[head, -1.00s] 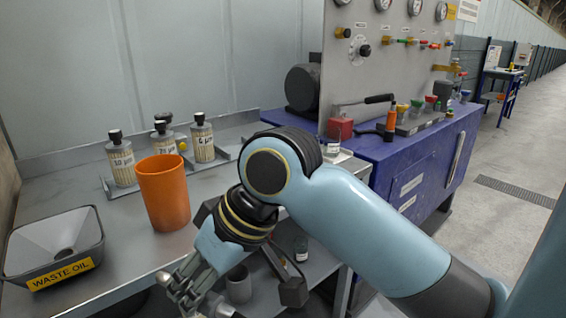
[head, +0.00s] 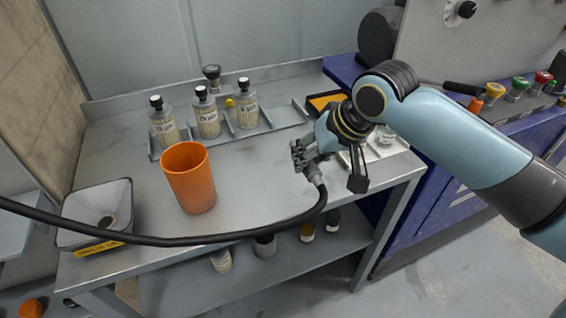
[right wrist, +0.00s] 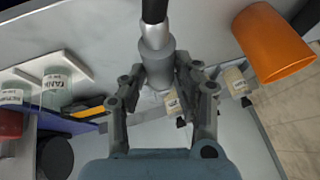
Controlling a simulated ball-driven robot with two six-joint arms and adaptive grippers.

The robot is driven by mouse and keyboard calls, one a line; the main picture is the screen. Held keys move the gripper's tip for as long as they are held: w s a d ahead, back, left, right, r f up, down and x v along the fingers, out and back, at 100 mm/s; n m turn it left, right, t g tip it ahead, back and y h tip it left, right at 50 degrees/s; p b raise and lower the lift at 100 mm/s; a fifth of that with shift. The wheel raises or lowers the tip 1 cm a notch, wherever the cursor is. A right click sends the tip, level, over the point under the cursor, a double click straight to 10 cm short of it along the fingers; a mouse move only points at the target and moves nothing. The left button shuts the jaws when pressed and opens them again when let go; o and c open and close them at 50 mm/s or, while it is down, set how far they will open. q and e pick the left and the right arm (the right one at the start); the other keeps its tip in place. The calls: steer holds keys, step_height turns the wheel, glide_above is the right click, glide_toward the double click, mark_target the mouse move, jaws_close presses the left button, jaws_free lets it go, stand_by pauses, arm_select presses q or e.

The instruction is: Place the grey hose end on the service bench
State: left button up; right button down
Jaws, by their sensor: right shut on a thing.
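The grey hose end (head: 318,178) is a metal fitting on a long black hose (head: 230,236). My right gripper (head: 308,160) is shut on it near the right front part of the grey bench (head: 245,190). In the right wrist view the grey hose end (right wrist: 156,62) sits between the fingers of my right gripper (right wrist: 157,82), with the black hose leaving at the top. I cannot tell how far the fitting is above the bench top. The hose sags past the bench's front edge and runs out at the left. My left gripper is not in view.
An orange cup (head: 190,180) stands on the bench, also in the right wrist view (right wrist: 272,45). Several sample bottles (head: 206,115) stand in a rack behind. A waste oil funnel tray (head: 122,205) is at the left. A blue cabinet (head: 440,190) is at the right. The bench's middle is clear.

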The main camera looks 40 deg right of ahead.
steer(key=w+f, duration=0.1)
steer(key=w, duration=0.1)
steer(key=w+f, duration=0.2)
steer(key=w, duration=0.1)
steer(key=w+f, duration=0.2)
steer(key=w, duration=0.1)
steer(key=shift+w, duration=0.25)
steer(key=shift+w+f, duration=0.15)
steer(key=shift+f, duration=0.15)
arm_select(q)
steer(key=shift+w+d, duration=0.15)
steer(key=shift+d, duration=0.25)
arm_select(e)
steer(key=shift+f, duration=1.8)
steer(key=c, duration=1)
jaws_free()
steer(key=shift+f, duration=0.1)
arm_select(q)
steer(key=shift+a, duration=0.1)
arm_select(e)
steer(key=shift+o, duration=0.2)
